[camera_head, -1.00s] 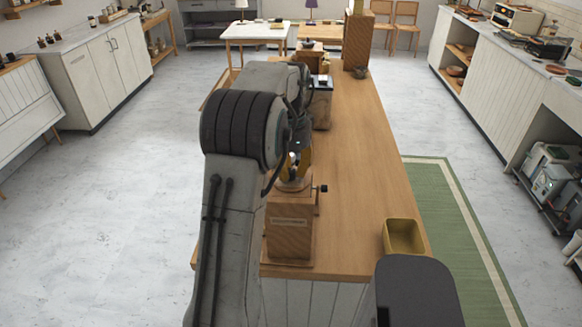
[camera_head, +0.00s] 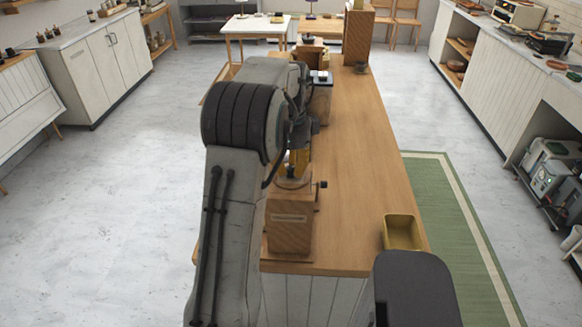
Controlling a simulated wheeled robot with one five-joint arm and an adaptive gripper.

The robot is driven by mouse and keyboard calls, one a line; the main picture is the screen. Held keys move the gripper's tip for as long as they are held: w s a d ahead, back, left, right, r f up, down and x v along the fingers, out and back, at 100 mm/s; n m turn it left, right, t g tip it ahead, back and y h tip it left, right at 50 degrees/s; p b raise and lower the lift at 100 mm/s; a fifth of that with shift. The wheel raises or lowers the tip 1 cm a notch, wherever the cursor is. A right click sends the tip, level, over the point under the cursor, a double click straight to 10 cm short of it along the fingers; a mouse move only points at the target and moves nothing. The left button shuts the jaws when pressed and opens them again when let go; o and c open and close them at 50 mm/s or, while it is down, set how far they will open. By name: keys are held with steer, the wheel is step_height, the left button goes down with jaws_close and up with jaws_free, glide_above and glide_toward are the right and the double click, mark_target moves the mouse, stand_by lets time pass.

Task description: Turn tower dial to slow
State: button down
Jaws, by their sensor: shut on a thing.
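The wooden tower (camera_head: 290,233) stands upright at the near end of the long counter. It has a pale label slot on its front and a small black knob (camera_head: 323,184) on its right side. My gripper (camera_head: 295,172) points down at the top of the tower, its yellow fingers closed there. It is shut on what looks like the tower's dial, which is mostly hidden by the fingers and my arm. The dial's marks and setting cannot be read from here.
The wooden counter (camera_head: 355,140) is bare to the right of the tower. A yellow open bin (camera_head: 402,232) sits at its near right edge. A dark-topped box and a tall wooden block (camera_head: 358,38) stand farther back. A green rug (camera_head: 440,210) lies right of the counter.

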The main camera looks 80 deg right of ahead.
mark_target(291, 168)
steer(key=shift+f, duration=0.15)
steer(key=c, duration=1)
jaws_free()
steer(key=shift+c, duration=0.2)
steer(key=shift+r, duration=0.2)
step_height(291, 168, up, 12)
steer(key=shift+f, duration=0.15)
